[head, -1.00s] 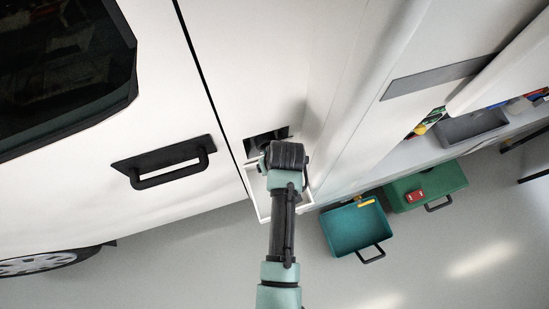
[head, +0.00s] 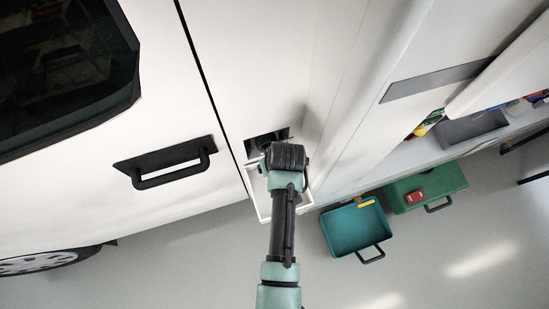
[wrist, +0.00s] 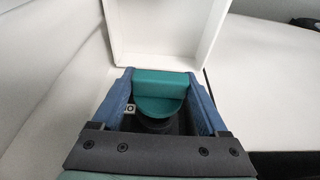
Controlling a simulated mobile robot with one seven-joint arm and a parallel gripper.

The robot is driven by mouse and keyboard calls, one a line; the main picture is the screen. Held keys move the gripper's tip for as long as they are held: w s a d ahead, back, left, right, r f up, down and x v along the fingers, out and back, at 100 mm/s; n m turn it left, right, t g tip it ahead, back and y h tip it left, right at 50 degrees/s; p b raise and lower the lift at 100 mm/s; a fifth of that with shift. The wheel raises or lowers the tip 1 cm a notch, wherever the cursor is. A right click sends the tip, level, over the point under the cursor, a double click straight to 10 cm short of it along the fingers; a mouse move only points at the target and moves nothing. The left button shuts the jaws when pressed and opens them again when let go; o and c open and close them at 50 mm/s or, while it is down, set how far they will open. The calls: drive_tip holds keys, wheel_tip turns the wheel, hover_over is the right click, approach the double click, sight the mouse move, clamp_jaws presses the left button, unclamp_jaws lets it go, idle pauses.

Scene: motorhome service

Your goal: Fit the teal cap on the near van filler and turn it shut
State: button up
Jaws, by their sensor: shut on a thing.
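In the wrist view the teal cap (wrist: 160,95) sits between the two blue fingers of my gripper (wrist: 162,98). The gripper is shut on its raised grip. The cap is right at a dark round part, the van filler (wrist: 157,125), inside the recess; I cannot tell whether it is seated. In the head view my wrist covers most of the filler recess (head: 262,138) in the white van side, and the cap and fingers are hidden there.
The white filler flap (wrist: 165,35) stands open beside the recess. A black door handle (head: 170,164) is to the left. A teal tray (head: 352,230) and a green case (head: 425,187) with a red item (head: 415,196) lie on the floor at right. A grey bin (head: 472,127) is beyond.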

drive_tip(key=shift+w, duration=0.2)
drive_tip(key=shift+w+a+b, duration=0.3)
drive_tip(key=shift+w+b, duration=0.1)
drive_tip(key=shift+w, duration=0.3)
drive_tip(key=shift+w+a+b, duration=0.25)
drive_tip(key=shift+w+b, duration=0.1)
drive_tip(key=shift+w, duration=0.35)
drive_tip(key=o, duration=1.4)
drive_tip(key=shift+r, duration=0.15)
drive_tip(key=b+v, duration=0.2)
drive_tip(key=v, duration=1)
drive_tip(key=shift+r, duration=0.35)
drive_tip(key=shift+s+d, duration=0.1)
drive_tip(key=shift+s, duration=0.05)
